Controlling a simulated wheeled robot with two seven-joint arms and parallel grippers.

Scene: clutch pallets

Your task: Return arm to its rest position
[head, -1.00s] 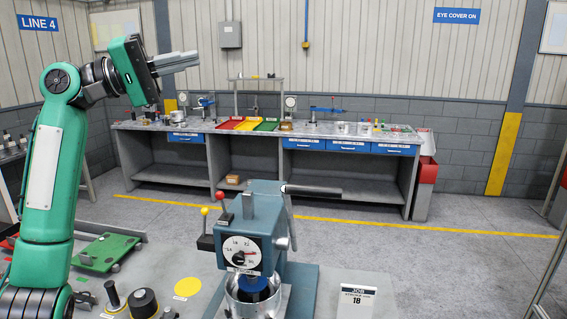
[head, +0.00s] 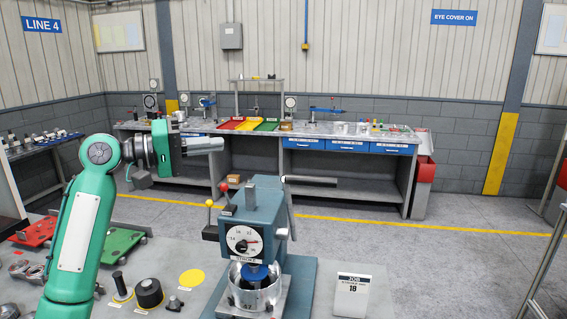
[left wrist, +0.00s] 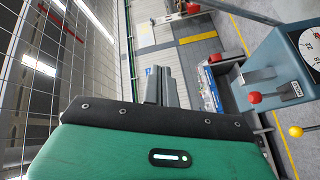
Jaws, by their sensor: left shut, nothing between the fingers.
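My left arm rises at the left of the head view. Its gripper (head: 204,145) points right, raised in front of the long back bench. Its grey fingers are together with nothing between them. In the left wrist view the fingers (left wrist: 160,87) are also closed and empty. The gripper is clear of the blue-grey press (head: 252,215), which stands to its lower right and also shows in the left wrist view (left wrist: 292,65). My right gripper is in neither view.
A metal ring part (head: 254,290) sits under the press. A black knob part (head: 148,292), a yellow disc (head: 192,278), green pallet (head: 118,243) and red pallet (head: 35,231) lie to the left. A job card (head: 352,295) stands right of the press. The floor behind is clear.

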